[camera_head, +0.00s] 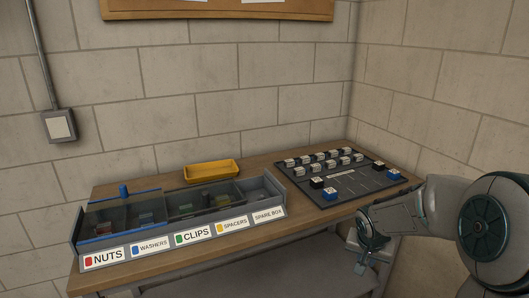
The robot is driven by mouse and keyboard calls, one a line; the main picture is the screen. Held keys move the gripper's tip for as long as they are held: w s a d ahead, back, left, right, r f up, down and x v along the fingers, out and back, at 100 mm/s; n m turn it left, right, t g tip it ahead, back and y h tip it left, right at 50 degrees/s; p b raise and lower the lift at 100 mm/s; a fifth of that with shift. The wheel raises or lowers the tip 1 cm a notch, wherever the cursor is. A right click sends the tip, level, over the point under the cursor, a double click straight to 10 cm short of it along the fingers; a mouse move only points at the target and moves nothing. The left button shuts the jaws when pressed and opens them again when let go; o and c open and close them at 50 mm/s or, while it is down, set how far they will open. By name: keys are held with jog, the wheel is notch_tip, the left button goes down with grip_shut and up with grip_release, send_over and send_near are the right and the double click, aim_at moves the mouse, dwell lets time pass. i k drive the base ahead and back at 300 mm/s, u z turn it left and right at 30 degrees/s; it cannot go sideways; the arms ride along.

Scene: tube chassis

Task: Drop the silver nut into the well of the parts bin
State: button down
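The parts bin (75,235) is a long grey box on the left of the wooden table. Its front labels read NUTS, WASHERS, CLIPS, SPACERS and SPARE BOX. A see-through cover with blue edges and a blue knob (123,190) lies over its left compartments. The rightmost compartment, by SPARE BOX, looks open at the top. I cannot make out a silver nut. My gripper (368,244) is at the lower right, at the table's right front edge and well apart from the bin. Its fingers are too small and dark to tell their opening.
A dark board (355,190) with rows of small white-and-black blocks and a few blue ones lies on the table's right. A yellow tray (212,171) stands behind the bin. Block walls close off the back and right. A strip of bare table (296,211) separates bin and board.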

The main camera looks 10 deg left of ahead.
aim_at(249, 201)
jog(key=u, duration=0.95)
